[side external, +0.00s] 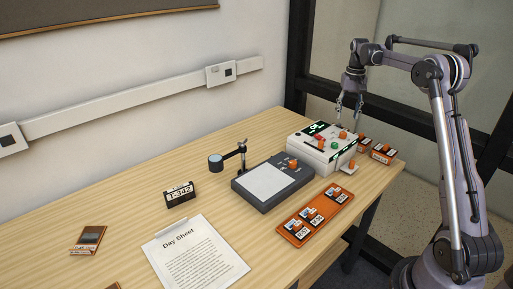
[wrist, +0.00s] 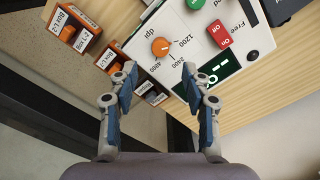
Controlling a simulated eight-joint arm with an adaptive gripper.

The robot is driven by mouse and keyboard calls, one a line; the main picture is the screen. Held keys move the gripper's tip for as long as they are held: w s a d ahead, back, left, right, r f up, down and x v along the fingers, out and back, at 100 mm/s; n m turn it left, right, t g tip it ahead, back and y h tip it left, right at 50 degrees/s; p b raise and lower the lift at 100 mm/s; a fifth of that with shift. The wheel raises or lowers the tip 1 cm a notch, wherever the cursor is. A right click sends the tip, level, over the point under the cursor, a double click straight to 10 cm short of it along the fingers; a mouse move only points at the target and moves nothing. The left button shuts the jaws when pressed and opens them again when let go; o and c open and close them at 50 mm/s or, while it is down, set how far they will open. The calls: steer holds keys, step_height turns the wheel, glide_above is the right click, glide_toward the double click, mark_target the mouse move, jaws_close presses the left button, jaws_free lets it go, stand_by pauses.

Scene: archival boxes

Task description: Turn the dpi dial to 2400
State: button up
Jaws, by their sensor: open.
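The orange dpi dial (wrist: 160,47) sits on the white panel of the scanner-like machine (side external: 318,160). In the wrist view the numbers 1200, 2400 and 4800 are printed around it. Its pointer is too small to read surely. My gripper (wrist: 160,76) is open and empty, its two blue-padded fingers spread with the dial beyond and between their tips. In the side view my gripper (side external: 349,112) hangs above the back right part of the machine, apart from it.
A red Off/On switch (wrist: 219,34) and a green-lit display (wrist: 214,73) share the panel. Orange labelled boxes (side external: 383,154) stand beside the machine. A grey device (side external: 262,207) with its own orange knob and an orange tray (side external: 291,233) lie nearby. The table's left front holds papers.

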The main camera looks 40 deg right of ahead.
mark_target(343, 133)
step_height(343, 133, down, 8)
steer(key=shift+r, duration=0.2)
jaws_close()
